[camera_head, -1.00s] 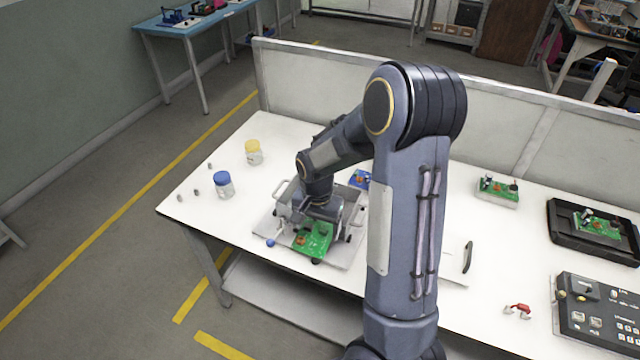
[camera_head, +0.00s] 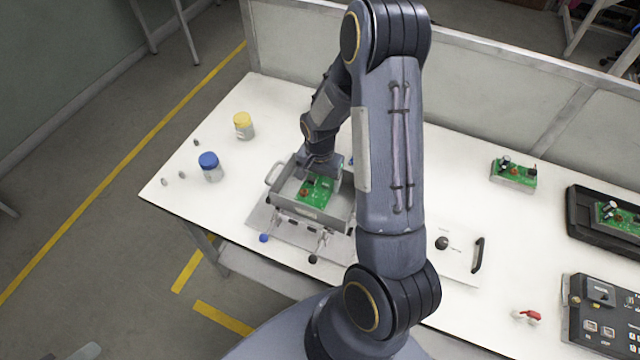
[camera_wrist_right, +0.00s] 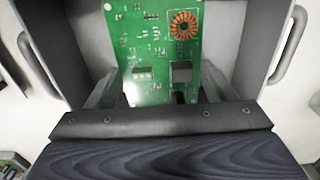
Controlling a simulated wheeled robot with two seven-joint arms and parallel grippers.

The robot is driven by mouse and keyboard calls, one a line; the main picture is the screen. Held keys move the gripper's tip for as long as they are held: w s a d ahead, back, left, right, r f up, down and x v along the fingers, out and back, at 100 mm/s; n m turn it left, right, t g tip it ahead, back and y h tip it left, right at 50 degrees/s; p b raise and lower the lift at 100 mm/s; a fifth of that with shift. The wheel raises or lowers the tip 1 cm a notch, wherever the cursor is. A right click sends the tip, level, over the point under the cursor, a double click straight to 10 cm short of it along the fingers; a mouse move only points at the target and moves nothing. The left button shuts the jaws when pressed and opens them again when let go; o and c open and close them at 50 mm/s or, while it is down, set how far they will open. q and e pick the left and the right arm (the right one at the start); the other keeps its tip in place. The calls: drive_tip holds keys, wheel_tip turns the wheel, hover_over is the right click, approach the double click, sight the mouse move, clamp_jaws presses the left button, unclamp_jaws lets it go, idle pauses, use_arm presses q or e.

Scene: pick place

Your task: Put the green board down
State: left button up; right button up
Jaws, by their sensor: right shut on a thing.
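The green board (camera_head: 317,191) with an orange coil is at the grey metal box (camera_head: 337,216) on the table, within the box's walls as seen from above. My right gripper (camera_head: 312,176) is shut on the green board, gripping its near end in the wrist view. The board also shows in the right wrist view (camera_wrist_right: 160,40), with the gripper's fingers (camera_wrist_right: 160,92) on either side of it. Whether the board touches the box floor cannot be told. My left gripper is not in view.
A blue-lidded jar (camera_head: 210,167) and a yellow-lidded jar (camera_head: 243,126) stand left of the box. Another green board (camera_head: 514,173) lies at the right, near a black tray (camera_head: 575,215) and a control panel (camera_head: 600,318).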

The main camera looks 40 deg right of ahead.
sight(320, 183)
wheel_tip(320, 183, down, 3)
drive_tip(key=shift+f, duration=0.15)
drive_tip(key=shift+f, duration=0.15)
drive_tip(key=o, duration=1)
